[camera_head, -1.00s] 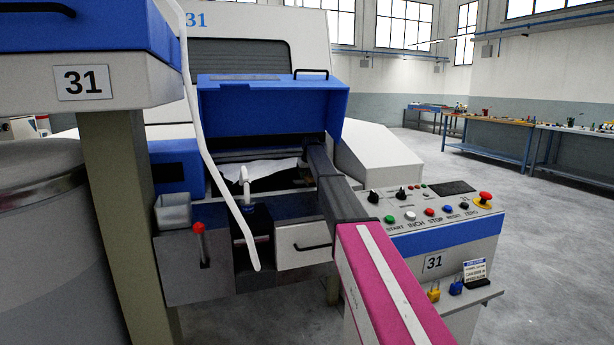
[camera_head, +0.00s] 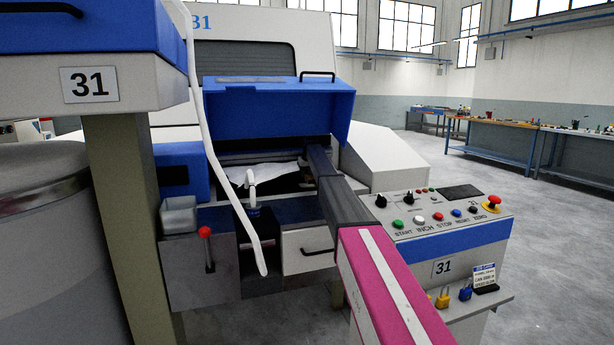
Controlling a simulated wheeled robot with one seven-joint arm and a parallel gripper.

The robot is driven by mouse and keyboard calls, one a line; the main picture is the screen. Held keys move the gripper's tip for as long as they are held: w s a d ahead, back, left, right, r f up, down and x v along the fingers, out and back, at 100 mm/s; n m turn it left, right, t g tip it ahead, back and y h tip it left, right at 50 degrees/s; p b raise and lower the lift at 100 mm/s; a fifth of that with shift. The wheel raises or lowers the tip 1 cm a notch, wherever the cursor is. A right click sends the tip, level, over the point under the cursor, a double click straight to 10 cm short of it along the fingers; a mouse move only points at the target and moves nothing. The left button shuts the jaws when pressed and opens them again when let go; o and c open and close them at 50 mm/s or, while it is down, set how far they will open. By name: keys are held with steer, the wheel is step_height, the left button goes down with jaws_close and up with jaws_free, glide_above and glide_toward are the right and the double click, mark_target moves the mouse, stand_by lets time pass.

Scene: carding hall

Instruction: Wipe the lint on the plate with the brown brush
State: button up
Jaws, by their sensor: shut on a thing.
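My arm (camera_head: 350,205), grey with a pink and white link nearer to me, reaches into the opening under the raised blue cover (camera_head: 280,110) of the carding machine. Its far end is at the right side of the opening. My gripper is hidden behind my own arm, and I cannot make out the brown brush. A ragged white sheet of fibre (camera_head: 262,173) shows inside the opening, left of my arm. A dark surface lies below it. I cannot tell plate from machine there, nor pick out separate lint on it.
A control panel (camera_head: 440,218) with coloured buttons stands close on the right of my arm. A white hose (camera_head: 225,180) hangs in front of the machine. A red-knobbed lever (camera_head: 206,233) and a beige post (camera_head: 130,220) stand left. Floor at the right is clear.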

mark_target(308, 178)
steer(key=shift+w+a, duration=0.2)
steer(key=shift+w, duration=0.7)
steer(key=shift+s+a, duration=0.4)
steer(key=shift+a, duration=0.4)
steer(key=shift+s, duration=0.35)
steer(key=shift+s+d, duration=0.4)
steer(key=shift+s, duration=1.2)
steer(key=shift+s+d, duration=0.35)
steer(key=shift+s, duration=1.3)
steer(key=shift+s+d, duration=0.4)
steer(key=shift+s, duration=1.2)
steer(key=shift+s+a, duration=0.1)
steer(key=shift+s, duration=0.05)
steer(key=shift+a, duration=0.8)
steer(key=shift+w+a, duration=0.4)
steer(key=shift+w, duration=1.35)
steer(key=shift+w+a, duration=0.4)
steer(key=shift+w, duration=1.3)
steer(key=shift+w+a, duration=0.4)
steer(key=shift+w, duration=1.35)
step_height(308, 178, up, 8)
steer(key=shift+r, duration=0.2)
steer(key=shift+s, duration=0.1)
